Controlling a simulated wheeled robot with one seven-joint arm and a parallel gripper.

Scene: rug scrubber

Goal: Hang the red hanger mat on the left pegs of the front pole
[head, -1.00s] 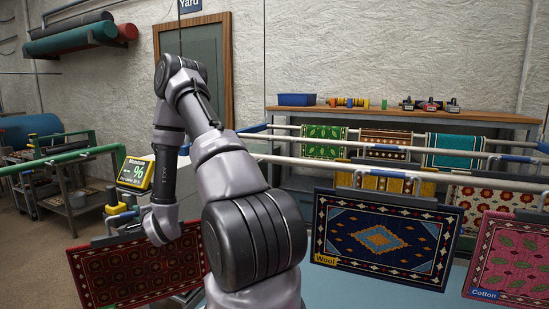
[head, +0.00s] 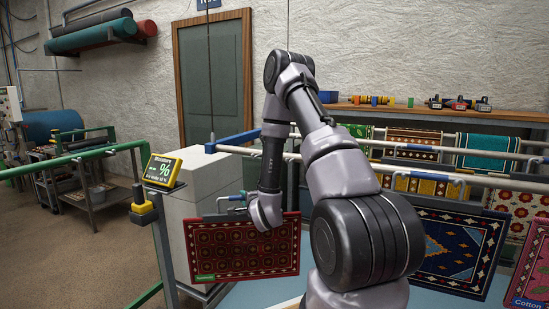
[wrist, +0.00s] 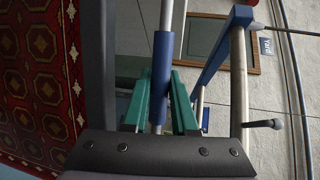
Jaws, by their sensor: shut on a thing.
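The red mat (head: 240,262), dark red with a patterned border and a green label, hangs upright from a grey hanger bar in the head view. My gripper (head: 265,215) is at the bar's right part. In the wrist view, the green fingers of my gripper (wrist: 158,105) are closed around a blue-sleeved rod (wrist: 163,60), seemingly the hanger's grip; the red mat (wrist: 38,80) is at left. The front pole (head: 235,149) runs rightward behind my arm, and the mat is below its left end. A peg (wrist: 262,124) sticks out from a pole in the wrist view. My arm hides the pole's middle.
A blue mat (head: 452,245) and a pink mat (head: 530,260) hang at right. A pale block (head: 205,190) stands behind the red mat. A moisture meter (head: 163,170) and green rail (head: 70,160) are at left. More mats hang behind.

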